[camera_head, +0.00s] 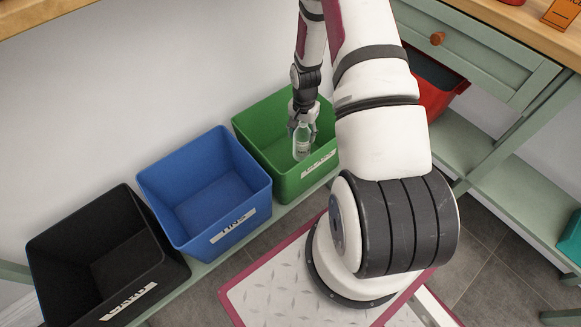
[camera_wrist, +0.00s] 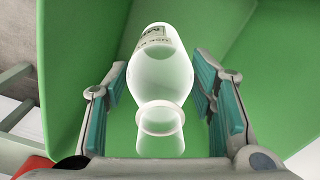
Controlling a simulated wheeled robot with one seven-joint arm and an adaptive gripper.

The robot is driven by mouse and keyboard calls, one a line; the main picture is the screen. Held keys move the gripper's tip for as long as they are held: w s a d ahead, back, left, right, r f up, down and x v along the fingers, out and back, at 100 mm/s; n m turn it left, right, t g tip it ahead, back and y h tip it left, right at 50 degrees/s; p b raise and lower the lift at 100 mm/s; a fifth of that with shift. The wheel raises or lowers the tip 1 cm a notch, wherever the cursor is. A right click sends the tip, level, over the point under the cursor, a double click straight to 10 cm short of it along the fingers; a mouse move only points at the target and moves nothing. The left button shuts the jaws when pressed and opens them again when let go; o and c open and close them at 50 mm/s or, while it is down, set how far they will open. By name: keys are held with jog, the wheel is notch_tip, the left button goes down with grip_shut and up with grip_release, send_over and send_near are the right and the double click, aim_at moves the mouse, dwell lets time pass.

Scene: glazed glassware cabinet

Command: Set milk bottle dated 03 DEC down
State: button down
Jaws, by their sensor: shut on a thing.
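A clear glass milk bottle (camera_head: 302,141) hangs upright from my gripper (camera_head: 303,120) over the green bin (camera_head: 250,130). In the wrist view the bottle (camera_wrist: 162,75) lies between the two teal-padded fingers of my gripper (camera_wrist: 160,85), which is shut on it. The bottle's neck is towards the wrist camera. Part of a printed label shows on its far side, but its date cannot be read. The green bin's walls (camera_wrist: 270,50) surround the bottle in the wrist view. I cannot tell whether the bottle touches the bin floor.
A blue bin (camera_head: 190,195) labelled TINS and a black bin (camera_head: 105,250) stand in a row left of the green one; both look empty. A red bin (camera_head: 437,95) sits under a green drawer unit (camera_head: 480,55) at right. A teal thing (camera_head: 571,240) is at the right edge.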

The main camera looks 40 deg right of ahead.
aim_at(301, 151)
jog(key=shift+w+f+b, duration=0.1)
jog(key=shift+f+b, duration=1.75)
jog(key=shift+f, duration=3.6)
jog(key=shift+f, duration=0.2)
jog(key=c, duration=0.7)
grip_release()
notch_tip(301, 151, up, 12)
jog(key=p, duration=0.4)
jog(key=shift+r, duration=0.2)
